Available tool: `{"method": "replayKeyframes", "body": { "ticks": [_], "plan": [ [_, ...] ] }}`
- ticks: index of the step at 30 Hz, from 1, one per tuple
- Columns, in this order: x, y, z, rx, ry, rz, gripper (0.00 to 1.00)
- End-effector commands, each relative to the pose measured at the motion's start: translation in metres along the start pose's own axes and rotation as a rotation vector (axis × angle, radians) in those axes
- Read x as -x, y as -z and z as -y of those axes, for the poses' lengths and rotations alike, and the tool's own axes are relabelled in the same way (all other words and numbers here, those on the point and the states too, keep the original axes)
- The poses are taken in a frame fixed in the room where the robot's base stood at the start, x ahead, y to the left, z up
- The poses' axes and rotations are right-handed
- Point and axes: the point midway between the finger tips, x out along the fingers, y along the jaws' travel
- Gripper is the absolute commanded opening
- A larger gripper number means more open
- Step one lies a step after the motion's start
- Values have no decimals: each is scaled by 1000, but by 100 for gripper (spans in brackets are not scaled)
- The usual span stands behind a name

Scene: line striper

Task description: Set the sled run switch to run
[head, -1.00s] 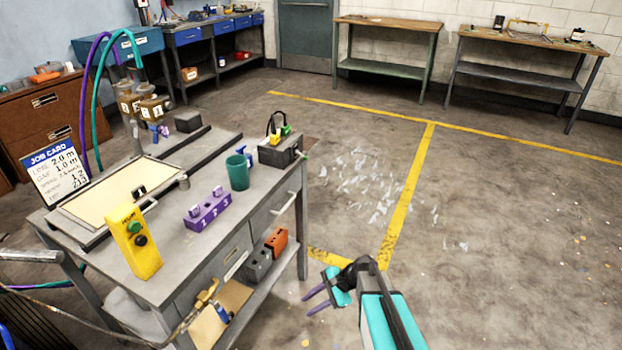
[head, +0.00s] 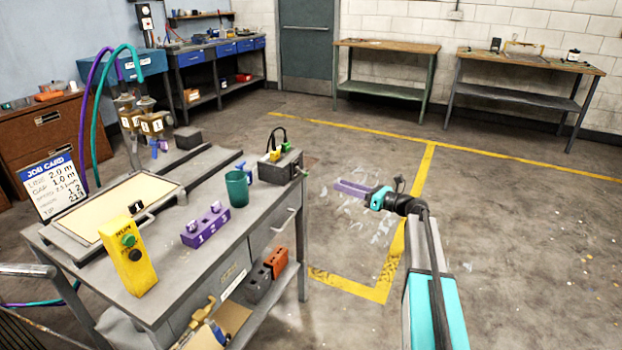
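The yellow switch box (head: 134,250) stands upright at the front left corner of the grey cart top. Its face has a RUN label at the top, a green round part (head: 128,240) and a black knob (head: 135,255) below it. Which way the switch is set is too small to tell. My gripper (head: 338,187) has purple fingers that point left. It is open and empty, in the air to the right of the cart, well apart from the yellow box.
On the cart (head: 185,268) stand a purple numbered block (head: 205,226), a green cup (head: 237,190) and a grey box with cables (head: 281,165). A framed tray (head: 105,225) and job card (head: 54,187) are at left. The floor right of the cart is clear.

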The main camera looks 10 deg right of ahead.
Motion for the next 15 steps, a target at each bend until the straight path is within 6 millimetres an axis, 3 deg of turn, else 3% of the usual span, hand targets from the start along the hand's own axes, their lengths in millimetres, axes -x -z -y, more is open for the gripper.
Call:
{"method": "replayKeyframes", "body": {
  "ticks": [15],
  "plan": [
    [-8,1,0,1,0,-2,32]
  ]
}}
